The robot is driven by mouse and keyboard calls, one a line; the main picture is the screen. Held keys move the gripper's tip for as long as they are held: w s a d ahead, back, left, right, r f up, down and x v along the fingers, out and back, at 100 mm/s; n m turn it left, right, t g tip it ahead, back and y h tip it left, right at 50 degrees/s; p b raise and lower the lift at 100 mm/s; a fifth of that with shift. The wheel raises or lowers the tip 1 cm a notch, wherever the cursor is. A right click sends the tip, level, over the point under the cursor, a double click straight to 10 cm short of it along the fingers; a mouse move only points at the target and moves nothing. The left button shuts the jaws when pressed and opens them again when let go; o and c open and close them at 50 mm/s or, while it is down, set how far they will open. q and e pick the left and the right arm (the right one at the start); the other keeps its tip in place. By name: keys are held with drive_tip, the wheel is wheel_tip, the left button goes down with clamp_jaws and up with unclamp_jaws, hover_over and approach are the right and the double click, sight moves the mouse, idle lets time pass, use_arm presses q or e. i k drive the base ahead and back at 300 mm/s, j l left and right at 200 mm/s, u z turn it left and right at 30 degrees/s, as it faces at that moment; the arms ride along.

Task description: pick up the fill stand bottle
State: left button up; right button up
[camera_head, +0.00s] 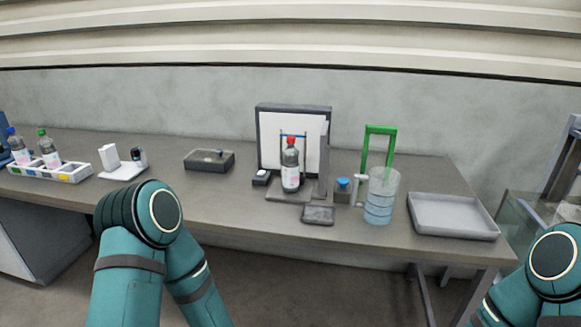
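A dark bottle with a red cap and a pale label (290,172) stands upright on a small grey base in front of a white panel with a dark frame (268,124). A thin blue bar shows behind its cap. Two other bottles, one with a blue cap (19,150) and one with a green cap (47,154), stand in a white rack (75,172) at the far left. Only bent links of my two arms show, at the lower left and lower right. Neither gripper is in the picture, and both arm links are apart from the red-capped bottle.
A clear cylinder (381,200) stands right of the bottle, before a green frame (381,130). A blue-topped block (342,190) and small dark tray (318,214) are nearby. An empty grey tray (452,216) lies right.

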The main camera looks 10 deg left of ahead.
sight(290, 165)
drive_tip(key=i+j+z, duration=0.2)
drive_tip(key=j+z, duration=0.15)
drive_tip(key=j, duration=0.3)
drive_tip(key=i+j+z, duration=0.2)
drive_tip(key=j, duration=0.2)
drive_tip(key=j+z, duration=0.2)
drive_tip(key=j, duration=0.15)
drive_tip(key=i, duration=0.05)
